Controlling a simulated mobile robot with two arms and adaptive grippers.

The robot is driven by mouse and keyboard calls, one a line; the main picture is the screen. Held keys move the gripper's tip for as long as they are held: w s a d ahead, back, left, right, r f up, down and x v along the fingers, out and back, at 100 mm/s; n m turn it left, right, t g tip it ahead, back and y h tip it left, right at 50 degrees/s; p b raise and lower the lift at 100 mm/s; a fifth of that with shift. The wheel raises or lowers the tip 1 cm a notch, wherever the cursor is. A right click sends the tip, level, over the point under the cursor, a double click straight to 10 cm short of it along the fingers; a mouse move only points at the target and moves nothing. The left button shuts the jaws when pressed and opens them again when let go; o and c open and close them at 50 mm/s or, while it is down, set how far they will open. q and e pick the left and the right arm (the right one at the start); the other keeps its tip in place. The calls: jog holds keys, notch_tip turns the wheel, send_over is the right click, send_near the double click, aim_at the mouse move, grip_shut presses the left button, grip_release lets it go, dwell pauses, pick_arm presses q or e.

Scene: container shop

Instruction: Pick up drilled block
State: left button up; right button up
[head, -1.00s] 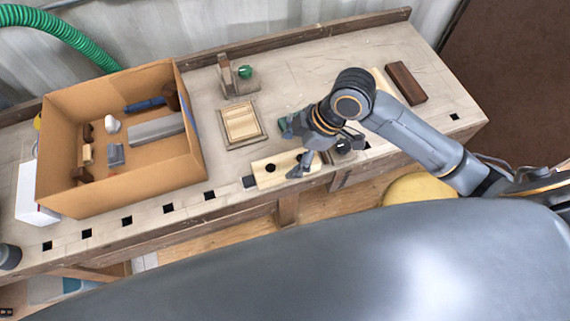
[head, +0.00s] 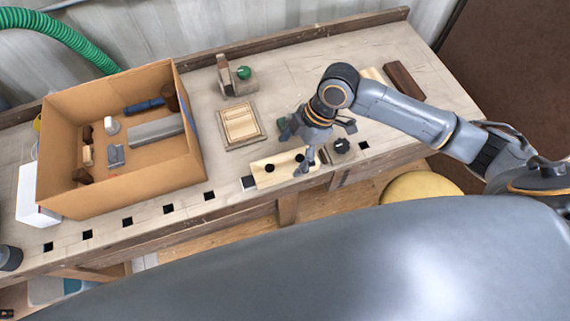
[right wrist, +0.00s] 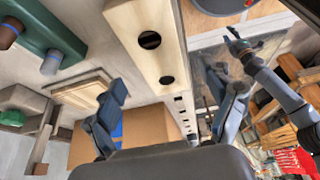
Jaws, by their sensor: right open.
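The drilled block (head: 262,172) is a long pale wooden bar with dark round holes, lying near the bench's front edge. It shows large in the right wrist view (right wrist: 150,65), framed between the fingers. My right gripper (head: 318,150) is open and empty over the block's right part, one finger crossing in front of it in the head view. Its spread fingers (right wrist: 171,88) also show in the wrist view. Contact with the block cannot be judged. What looks like my left gripper (right wrist: 235,42) is small at the wrist view's right; its opening is unclear.
A cardboard box (head: 58,192) with several parts stands at the left. A wooden tray (head: 257,141) lies behind the block. A dark knob (head: 342,146) sits right of it, and a dark brown block (head: 405,82) farther right.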

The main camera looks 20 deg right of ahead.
aim_at(286, 163)
jog(key=p+x, duration=0.1)
jog(key=x, duration=0.4)
jog(key=shift+d+f, duration=0.1)
jog(key=shift+f, duration=0.05)
jog(key=c, duration=1.5)
